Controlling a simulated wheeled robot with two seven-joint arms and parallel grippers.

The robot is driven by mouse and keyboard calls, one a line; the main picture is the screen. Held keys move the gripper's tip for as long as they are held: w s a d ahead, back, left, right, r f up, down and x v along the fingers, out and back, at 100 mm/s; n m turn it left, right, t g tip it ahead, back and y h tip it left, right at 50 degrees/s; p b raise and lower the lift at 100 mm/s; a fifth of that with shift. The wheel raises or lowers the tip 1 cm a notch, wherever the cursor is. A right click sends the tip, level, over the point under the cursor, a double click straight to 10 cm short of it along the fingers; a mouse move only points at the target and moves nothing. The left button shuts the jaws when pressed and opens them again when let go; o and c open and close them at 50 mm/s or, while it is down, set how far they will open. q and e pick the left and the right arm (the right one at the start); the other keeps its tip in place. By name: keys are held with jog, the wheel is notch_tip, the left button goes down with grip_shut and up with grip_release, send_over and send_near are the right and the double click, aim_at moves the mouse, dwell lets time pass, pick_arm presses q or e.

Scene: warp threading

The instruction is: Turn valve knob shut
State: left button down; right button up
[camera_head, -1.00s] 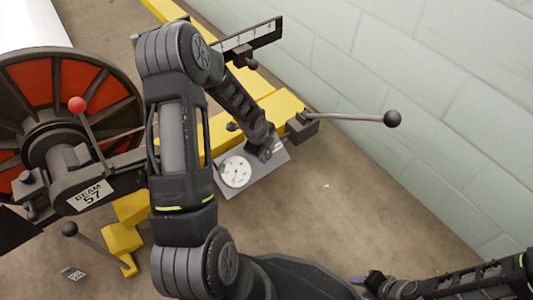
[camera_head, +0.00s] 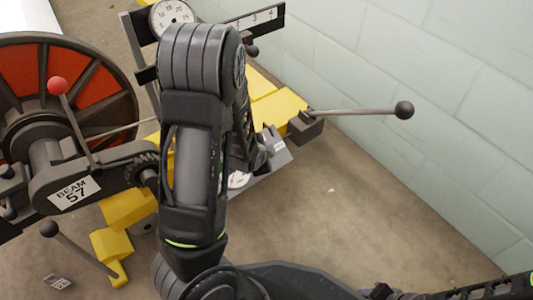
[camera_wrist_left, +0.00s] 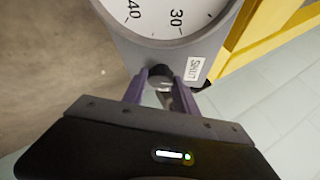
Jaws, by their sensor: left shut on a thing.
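The valve knob (camera_wrist_left: 160,72) is a small dark knob on a grey panel (camera_wrist_left: 125,42), below a white gauge dial (camera_wrist_left: 165,14) and beside a SHUT label (camera_wrist_left: 194,68) in the left wrist view. The purple fingers of my left gripper (camera_wrist_left: 160,84) are closed on the knob, one on each side. In the head view the panel (camera_head: 278,158) shows beside my left arm, which hides most of the dial (camera_head: 238,180) and the knob. My right gripper (camera_head: 382,292) is at the bottom edge, too small and cut off to tell its jaws.
A red and black beam wheel (camera_head: 100,95) with a red-ball lever (camera_head: 57,86) stands at left. A rod with a black ball (camera_head: 403,110) sticks out right of the yellow frame (camera_head: 275,108). A pale block wall (camera_head: 440,90) is at right. Floor below the panel is clear.

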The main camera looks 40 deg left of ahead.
pick_arm(q)
jog(key=shift+n, duration=0.4)
jog(key=c, duration=1)
grip_release()
jog(key=shift+o, duration=0.2)
jog(key=p+v, duration=0.7)
jog(key=p, duration=0.1)
jog(key=shift+s+d+p, duration=0.25)
jog(key=shift+s+p, duration=0.05)
jog(key=shift+s, duration=0.05)
jog(key=shift+r, duration=0.15)
